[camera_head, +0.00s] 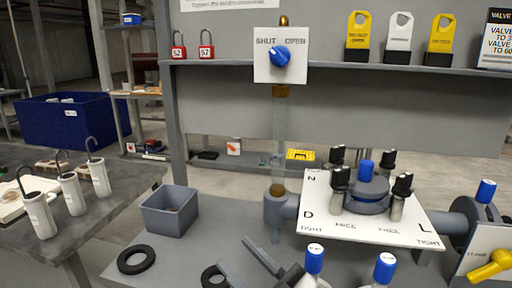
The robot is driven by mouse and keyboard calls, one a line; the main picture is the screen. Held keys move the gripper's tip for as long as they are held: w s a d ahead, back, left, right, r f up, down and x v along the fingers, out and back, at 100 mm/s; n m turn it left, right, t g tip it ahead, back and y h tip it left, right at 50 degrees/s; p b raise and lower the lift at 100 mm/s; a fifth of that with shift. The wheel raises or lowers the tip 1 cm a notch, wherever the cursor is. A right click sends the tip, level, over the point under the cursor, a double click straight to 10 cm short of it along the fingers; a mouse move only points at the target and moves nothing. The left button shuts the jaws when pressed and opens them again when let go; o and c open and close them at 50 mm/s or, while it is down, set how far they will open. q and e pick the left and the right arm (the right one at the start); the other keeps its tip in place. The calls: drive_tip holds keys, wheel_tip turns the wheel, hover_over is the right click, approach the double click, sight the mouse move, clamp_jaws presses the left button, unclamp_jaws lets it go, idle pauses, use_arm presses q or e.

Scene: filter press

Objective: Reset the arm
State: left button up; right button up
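My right gripper (237,254) is low in the middle of the head view. Its two grey fingers are spread apart with nothing visible between them. Most of my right arm is out of view or hidden. My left gripper and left arm are not in view.
The filter press (366,190), with black knobs and a white plate, stands right of my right gripper. Blue-capped posts (314,259) are close by. A grey bin (170,211) and a black ring (136,259) lie to the left. A clear vertical tube (279,135) rises behind.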

drive_tip(key=s+d+f+m+h, duration=0.1)
drive_tip(key=d+f+m+h, duration=0.45)
drive_tip(key=f, duration=0.35)
drive_tip(key=s+d+f+m+h, duration=0.2)
drive_tip(key=d+f+m+h, duration=0.3)
drive_tip(key=f, duration=0.3)
drive_tip(key=s+d+f+g+h, duration=0.3)
drive_tip(key=s+d+f, duration=0.3)
drive_tip(key=s+f, duration=0.3)
wheel_tip(320, 180, down, 2)
drive_tip(key=shift+g+h, duration=0.35)
drive_tip(key=shift+g, duration=0.25)
drive_tip(key=shift+a, duration=0.2)
